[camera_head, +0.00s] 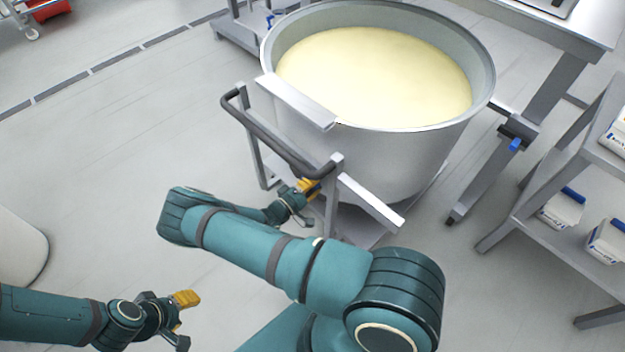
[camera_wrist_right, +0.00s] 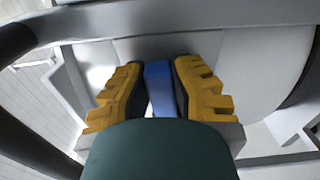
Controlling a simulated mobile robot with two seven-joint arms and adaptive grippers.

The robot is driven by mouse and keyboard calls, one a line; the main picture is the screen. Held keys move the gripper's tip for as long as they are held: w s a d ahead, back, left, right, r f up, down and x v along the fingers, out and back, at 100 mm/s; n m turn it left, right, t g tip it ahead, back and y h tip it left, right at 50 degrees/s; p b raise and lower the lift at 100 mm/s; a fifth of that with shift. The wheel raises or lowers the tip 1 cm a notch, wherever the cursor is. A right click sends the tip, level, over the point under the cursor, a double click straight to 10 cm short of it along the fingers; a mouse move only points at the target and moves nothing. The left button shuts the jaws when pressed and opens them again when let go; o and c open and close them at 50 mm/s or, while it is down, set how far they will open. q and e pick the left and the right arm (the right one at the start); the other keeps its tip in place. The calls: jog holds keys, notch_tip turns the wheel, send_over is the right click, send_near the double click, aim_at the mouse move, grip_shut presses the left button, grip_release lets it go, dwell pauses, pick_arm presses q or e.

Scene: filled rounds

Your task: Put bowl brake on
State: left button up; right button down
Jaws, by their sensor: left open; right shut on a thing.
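The large metal bowl (camera_head: 395,160) is filled with pale dough (camera_head: 375,75) and stands on a wheeled metal frame with a dark push handle (camera_head: 270,138). My right gripper (camera_head: 310,187) is at the frame, below the handle and close to the bowl's side. In the right wrist view its yellow fingers (camera_wrist_right: 158,85) are shut on a blue lever (camera_wrist_right: 158,97), which looks like the bowl brake. The head view does not show the lever clearly. My left gripper (camera_head: 186,315) is open and empty over the floor at lower left.
A shelf rack (camera_head: 545,185) with white, blue-topped packages stands at the right. A metal table (camera_head: 560,30) is behind it. A metal leg with a blue part (camera_head: 514,145) is right of the bowl. A white rounded object (camera_head: 18,250) is at the left edge.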

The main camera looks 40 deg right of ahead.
jog(key=shift+f+m, duration=0.25)
jog(key=shift+m, duration=0.15)
jog(key=c, duration=0.8)
grip_release()
jog(key=shift+a, duration=0.15)
jog(key=a, duration=0.8)
jog(key=s+a, duration=0.1)
jog(key=a, duration=0.2)
jog(key=shift+a, duration=0.4)
